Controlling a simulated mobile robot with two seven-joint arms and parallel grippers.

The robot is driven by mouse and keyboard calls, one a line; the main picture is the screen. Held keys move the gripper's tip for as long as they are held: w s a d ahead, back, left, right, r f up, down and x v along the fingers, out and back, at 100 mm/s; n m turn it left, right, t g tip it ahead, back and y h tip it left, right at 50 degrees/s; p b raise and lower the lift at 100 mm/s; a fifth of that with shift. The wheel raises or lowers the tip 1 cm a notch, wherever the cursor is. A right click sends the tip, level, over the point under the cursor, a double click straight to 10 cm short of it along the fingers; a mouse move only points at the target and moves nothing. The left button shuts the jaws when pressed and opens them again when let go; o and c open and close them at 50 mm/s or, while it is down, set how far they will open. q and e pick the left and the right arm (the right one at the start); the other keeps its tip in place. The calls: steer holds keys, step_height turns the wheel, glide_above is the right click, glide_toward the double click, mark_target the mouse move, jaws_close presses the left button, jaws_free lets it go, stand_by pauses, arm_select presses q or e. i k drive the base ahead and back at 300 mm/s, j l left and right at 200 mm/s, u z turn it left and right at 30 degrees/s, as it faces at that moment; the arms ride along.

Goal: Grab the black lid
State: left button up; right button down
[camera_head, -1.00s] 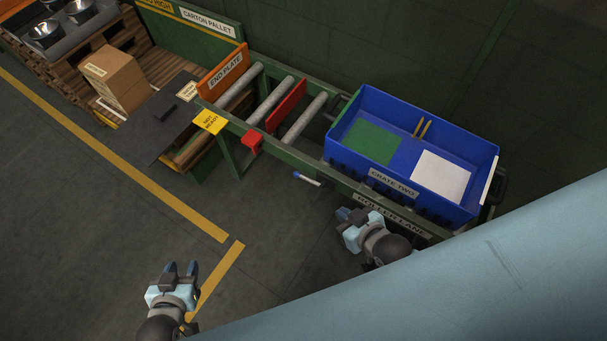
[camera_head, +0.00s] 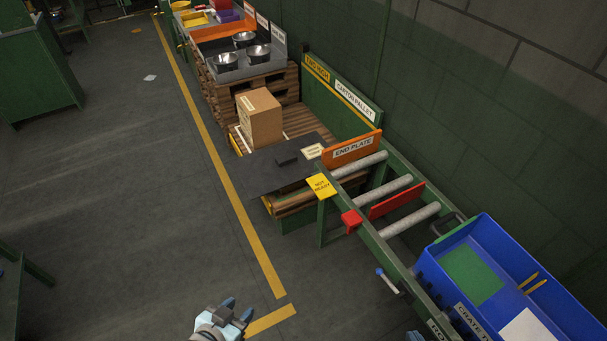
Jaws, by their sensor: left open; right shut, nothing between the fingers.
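A flat black lid (camera_head: 270,173) with a raised block handle (camera_head: 288,158) lies at the near end of the wooden pallet, beside the orange end plate. Its left part reaches out past the pallet edge. My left gripper (camera_head: 239,308) is open and empty at the bottom of the view, over the floor, well apart from the lid. Only the tips of my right gripper (camera_head: 415,336) show at the bottom edge, beside the roller lane; they are shut and hold nothing.
A cardboard box (camera_head: 260,118) stands on the pallet behind the lid. The orange end plate (camera_head: 353,148), yellow "not ready" sign (camera_head: 321,186) and green roller lane (camera_head: 372,240) are to its right. A blue crate (camera_head: 560,310) sits on the lane.

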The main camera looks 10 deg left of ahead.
mark_target(262, 173)
steer(key=i+j+z, duration=0.1)
steer(key=j, duration=0.45)
steer(key=i+j+z, duration=0.1)
steer(key=j, duration=0.5)
steer(key=i+j+z, duration=0.1)
steer(key=j, duration=0.5)
steer(key=i+j+z, duration=0.15)
steer(key=j, duration=0.35)
steer(key=i+j+z, duration=0.15)
steer(key=j, duration=0.35)
steer(key=i+j+z, duration=0.2)
steer(key=j, duration=0.35)
steer(key=j+z, duration=0.15)
steer(key=j, duration=0.35)
steer(key=i+j+z, duration=0.2)
steer(key=j, duration=0.5)
steer(key=j+z, duration=0.2)
steer(key=j, duration=0.5)
steer(key=i+j+z, duration=0.15)
steer(key=j, duration=0.55)
steer(key=i+j, duration=0.15)
steer(key=j, duration=0.15)
steer(key=i+j+z, duration=0.1)
steer(key=j, duration=0.25)
steer(key=i+j, duration=0.2)
steer(key=j, duration=0.1)
